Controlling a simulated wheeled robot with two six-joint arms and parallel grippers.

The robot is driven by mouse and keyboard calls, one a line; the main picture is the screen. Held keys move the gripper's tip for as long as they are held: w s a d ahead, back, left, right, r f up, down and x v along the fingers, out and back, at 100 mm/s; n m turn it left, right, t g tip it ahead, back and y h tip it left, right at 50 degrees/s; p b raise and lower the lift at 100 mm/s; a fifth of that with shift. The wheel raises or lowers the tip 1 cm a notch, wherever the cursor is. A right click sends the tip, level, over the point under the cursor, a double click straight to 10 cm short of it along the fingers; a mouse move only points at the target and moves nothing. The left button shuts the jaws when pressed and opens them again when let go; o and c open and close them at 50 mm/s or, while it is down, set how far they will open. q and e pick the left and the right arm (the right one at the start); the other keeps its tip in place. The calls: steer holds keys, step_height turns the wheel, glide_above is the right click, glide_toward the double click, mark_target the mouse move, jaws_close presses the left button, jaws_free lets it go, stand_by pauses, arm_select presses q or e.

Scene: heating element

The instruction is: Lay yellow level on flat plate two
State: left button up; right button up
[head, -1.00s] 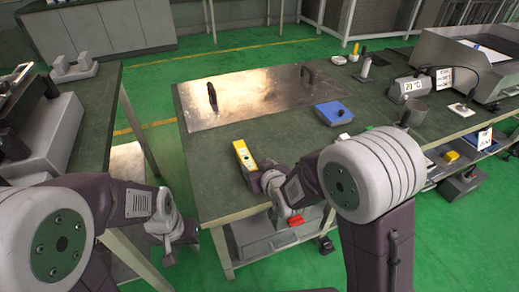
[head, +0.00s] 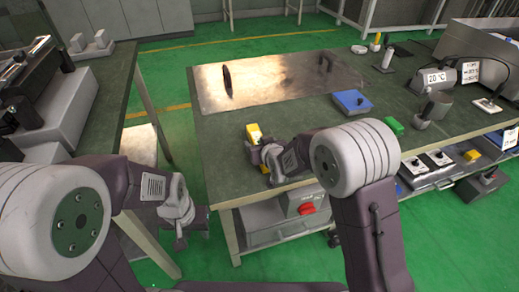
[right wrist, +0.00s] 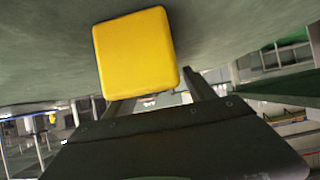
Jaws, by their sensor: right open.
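The yellow level (head: 254,132) lies on the green tabletop near its front left edge, partly hidden behind my right gripper. In the right wrist view its yellow end (right wrist: 136,55) fills the space in front of the fingers. My right gripper (head: 256,150) is open at the level, with a finger on either side below the yellow end; contact is unclear. A shiny flat metal plate (head: 285,85) with two dark upright handles lies on the table behind the level; no number shows on it. My left gripper (head: 180,238) hangs low between the tables, its jaws too small to judge.
A blue box (head: 350,103) and a green block (head: 394,125) are right of the level. A grey 20 °C device (head: 437,80) stands farther right. A side table (head: 100,100) with equipment is at left. Bare tabletop lies between level and plate.

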mark_target(259, 142)
steer(key=shift+r, duration=0.1)
jaws_close()
step_height(259, 142, up, 18)
steer(key=p, duration=0.8)
steer(key=shift+p, duration=0.4)
step_height(259, 142, down, 18)
steer(key=b, duration=0.9)
steer(key=shift+f, duration=0.2)
steer(key=p+v, duration=0.1)
steer(key=v, duration=0.2)
steer(key=shift+r+p, duration=0.25)
steer(key=shift+p, duration=0.05)
steer(key=shift+s, duration=0.2)
